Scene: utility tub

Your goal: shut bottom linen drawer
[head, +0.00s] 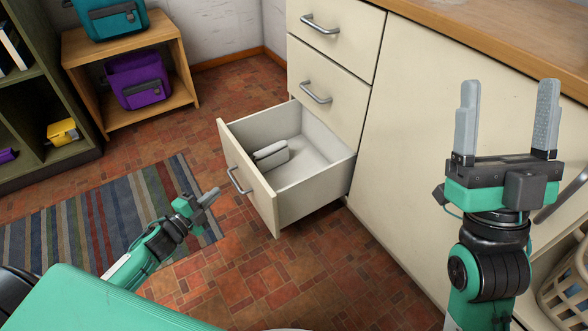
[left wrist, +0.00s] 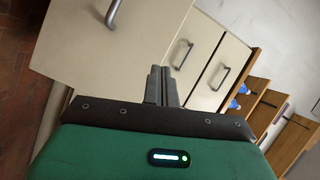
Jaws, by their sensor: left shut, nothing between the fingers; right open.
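The bottom linen drawer (head: 318,194) of the cream cabinet stands pulled out in the head view. Its front panel (head: 247,178) has a grey bar handle (head: 239,181), and a light grey item (head: 271,154) lies inside. My left gripper (head: 213,194) is shut and empty, in front of the drawer front and apart from it. In the left wrist view my left gripper's closed fingers (left wrist: 162,86) point toward cream drawer fronts with grey handles. My right gripper (head: 508,115) is open and empty, upright in front of the cabinet's plain panel, right of the drawer.
Two closed drawers (head: 333,35) sit above the open one. A wooden shelf with bags (head: 138,80) and a dark green shelf (head: 60,90) stand at the back left. A striped rug (head: 100,215) lies on the tiled floor. A wicker basket (head: 566,285) is at lower right.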

